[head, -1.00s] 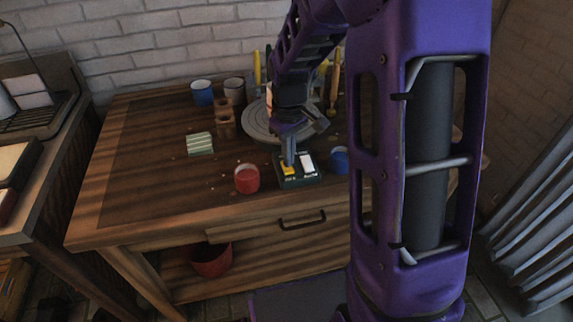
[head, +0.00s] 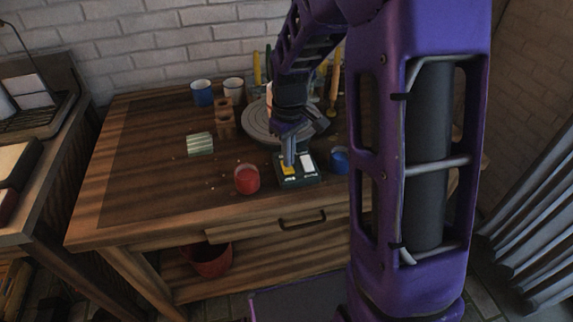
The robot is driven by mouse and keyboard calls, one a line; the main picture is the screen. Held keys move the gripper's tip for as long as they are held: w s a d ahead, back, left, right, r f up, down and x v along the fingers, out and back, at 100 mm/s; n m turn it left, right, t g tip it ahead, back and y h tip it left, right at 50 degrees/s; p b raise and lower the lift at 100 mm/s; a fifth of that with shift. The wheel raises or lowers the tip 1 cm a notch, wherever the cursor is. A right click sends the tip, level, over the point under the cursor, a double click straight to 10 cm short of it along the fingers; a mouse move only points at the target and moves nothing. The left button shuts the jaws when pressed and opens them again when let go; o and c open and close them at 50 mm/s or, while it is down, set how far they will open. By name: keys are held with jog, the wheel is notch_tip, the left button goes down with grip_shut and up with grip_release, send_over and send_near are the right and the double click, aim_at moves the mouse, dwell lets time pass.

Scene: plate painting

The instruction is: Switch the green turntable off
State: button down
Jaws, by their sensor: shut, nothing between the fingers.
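A dark green switch box (head: 299,179) sits near the front edge of the wooden table. It has a yellow switch (head: 289,171) on its left and a white switch (head: 307,161) on its right. My gripper (head: 288,163) is shut and points down at the yellow switch; whether it touches the switch I cannot tell. A grey round turntable (head: 256,123) stands behind the box, partly hidden by my arm. No green turntable is clear in view.
A red cup (head: 247,180) stands just left of the box and a blue cup (head: 339,160) just right. A striped sponge-like block (head: 200,144), a brown block with holes (head: 225,120), a blue mug (head: 202,93) and a white mug (head: 233,90) stand farther left. The table's left side is clear.

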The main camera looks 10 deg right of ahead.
jog(key=shift+f, duration=1)
dwell(0.4)
jog(key=shift+r+p, duration=2.8)
jog(key=shift+r, duration=0.75)
